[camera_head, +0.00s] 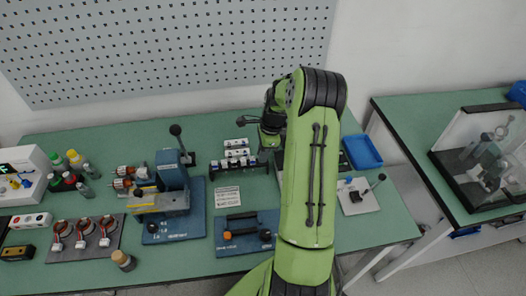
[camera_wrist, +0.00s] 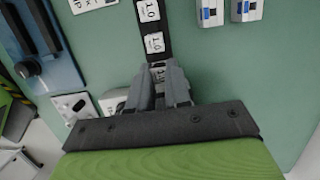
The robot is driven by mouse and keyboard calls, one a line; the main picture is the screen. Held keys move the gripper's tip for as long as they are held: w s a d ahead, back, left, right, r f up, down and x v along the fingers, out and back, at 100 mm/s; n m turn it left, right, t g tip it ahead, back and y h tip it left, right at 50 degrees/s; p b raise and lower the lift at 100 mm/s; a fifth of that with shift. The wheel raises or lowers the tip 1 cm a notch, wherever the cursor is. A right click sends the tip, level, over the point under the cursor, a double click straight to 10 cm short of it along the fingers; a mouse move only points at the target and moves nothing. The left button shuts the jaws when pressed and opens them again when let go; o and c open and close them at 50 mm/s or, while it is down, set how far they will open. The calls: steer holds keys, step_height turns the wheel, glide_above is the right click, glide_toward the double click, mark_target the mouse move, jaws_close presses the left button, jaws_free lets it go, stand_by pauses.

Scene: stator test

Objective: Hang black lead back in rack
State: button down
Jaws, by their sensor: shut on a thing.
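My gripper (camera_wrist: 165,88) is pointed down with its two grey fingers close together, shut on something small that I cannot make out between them. The fingers are over the near end of a black strip with white number labels (camera_wrist: 153,42). In the head view my gripper (camera_head: 268,146) is partly hidden by my green arm, at the right end of a dark rack with several short posts (camera_head: 236,164). I cannot pick out the black lead for certain in either view.
A blue fixture with a lever (camera_head: 172,172) stands left of the rack. A blue plate with black bars (camera_head: 246,232) lies in front. Small white blocks (camera_head: 236,147) stand behind. A blue tray (camera_head: 362,152) and a white lever fixture (camera_head: 357,196) are at right.

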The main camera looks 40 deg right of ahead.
steer(key=shift+f, duration=0.6)
steer(key=c, duration=1)
jaws_free()
steer(key=shift+r, duration=0.1)
step_height(320, 180, up, 15)
steer(key=s+d+p, duration=0.1)
steer(key=d+p, duration=0.1)
steer(key=shift+s+d+r, duration=0.2)
steer(key=shift+s+d, duration=0.1)
steer(key=shift+s, duration=0.1)
